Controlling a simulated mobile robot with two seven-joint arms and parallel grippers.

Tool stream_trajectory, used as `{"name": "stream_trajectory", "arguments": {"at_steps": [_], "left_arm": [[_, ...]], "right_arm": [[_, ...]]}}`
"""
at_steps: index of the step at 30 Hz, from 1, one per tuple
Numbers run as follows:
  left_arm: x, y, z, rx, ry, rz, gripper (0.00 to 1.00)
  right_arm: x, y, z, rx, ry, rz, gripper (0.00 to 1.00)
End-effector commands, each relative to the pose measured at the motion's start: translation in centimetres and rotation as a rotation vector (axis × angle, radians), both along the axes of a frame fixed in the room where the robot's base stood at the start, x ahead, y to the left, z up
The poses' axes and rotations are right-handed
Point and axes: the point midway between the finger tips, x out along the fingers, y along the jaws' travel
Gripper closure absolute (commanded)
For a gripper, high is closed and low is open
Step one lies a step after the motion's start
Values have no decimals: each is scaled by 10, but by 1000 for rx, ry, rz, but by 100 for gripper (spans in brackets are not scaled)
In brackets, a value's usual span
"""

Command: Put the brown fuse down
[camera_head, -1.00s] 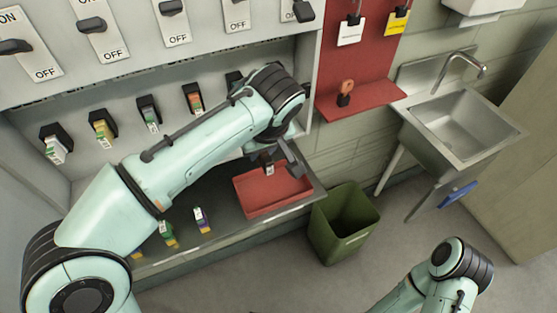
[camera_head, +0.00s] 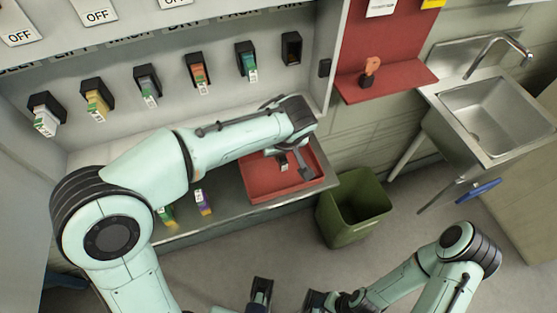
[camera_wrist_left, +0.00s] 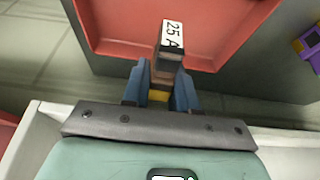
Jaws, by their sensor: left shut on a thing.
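The brown fuse (camera_wrist_left: 167,62), with a white "25 A" label and a dark end, is held between the blue-grey fingers of my left gripper (camera_wrist_left: 158,88). In the head view my left gripper (camera_head: 294,165) is over the red tray (camera_head: 262,187) on the grey counter. The fuse shows in the wrist view against the tray's near wall and floor. I cannot tell whether it touches the tray.
Several coloured fuses sit in panel holders above the counter; one holder (camera_head: 291,48) at the right looks empty. Purple (camera_head: 203,203) and green (camera_head: 167,216) fuses stand left of the tray. A green bin (camera_head: 352,213) and a sink (camera_head: 492,118) are to the right.

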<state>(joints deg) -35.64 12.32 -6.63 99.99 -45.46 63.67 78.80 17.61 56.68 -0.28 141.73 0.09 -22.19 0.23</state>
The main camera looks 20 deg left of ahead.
Motion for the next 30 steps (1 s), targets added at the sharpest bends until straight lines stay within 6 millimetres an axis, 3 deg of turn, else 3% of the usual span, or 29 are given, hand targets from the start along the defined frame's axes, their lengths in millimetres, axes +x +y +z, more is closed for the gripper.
{"name": "stream_trajectory", "arguments": {"at_steps": [12, 26, 27, 28, 30], "left_arm": [[0, 0, -50, 2, 1, -1, 100], [0, 0, -59, 0, -1, 0, 100], [0, 0, -58, 0, -1, 0, 60], [0, 0, -58, 0, -1, 0, 50], [0, 0, -57, 0, -1, 0, 47]], "right_arm": [[2, 0, -6, -1, -9, -2, 47], [4, 0, -10, -2, -16, -3, 47], [4, 0, -9, -2, -16, -3, 47], [4, 0, -8, -2, -16, -3, 47], [4, 0, -8, -2, -16, -3, 47]]}}
